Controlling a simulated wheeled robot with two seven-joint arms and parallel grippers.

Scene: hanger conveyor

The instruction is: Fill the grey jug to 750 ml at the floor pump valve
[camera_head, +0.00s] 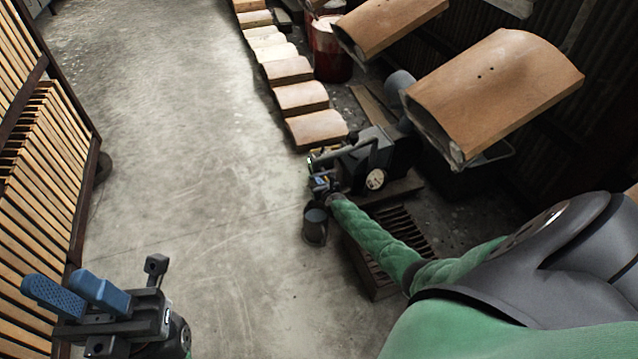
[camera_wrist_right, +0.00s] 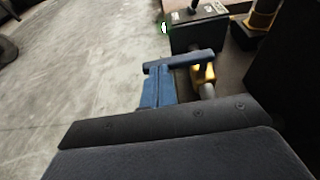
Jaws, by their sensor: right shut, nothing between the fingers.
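The dark grey jug (camera_head: 315,228) stands upright on the concrete floor just below the pump's outlet end; its fill level cannot be read. The floor pump (camera_head: 362,158) is a dark unit with a round dial (camera_head: 375,179). My right gripper (camera_head: 322,183) is at the pump's front end, just above the jug, small and partly hidden by my arm. In the right wrist view its blue fingers (camera_wrist_right: 165,82) are shut and empty beside a yellow valve part (camera_wrist_right: 203,76); contact cannot be told. My left gripper (camera_head: 78,290) is away at lower left, its blue fingers close together.
A slatted wooden rack (camera_head: 35,200) stands along the left. Curved tan panels (camera_head: 495,90) hang at upper right, and several more lie in a row (camera_head: 300,98) on the floor. A floor grate (camera_head: 400,228) is beside the pump. The middle floor is clear.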

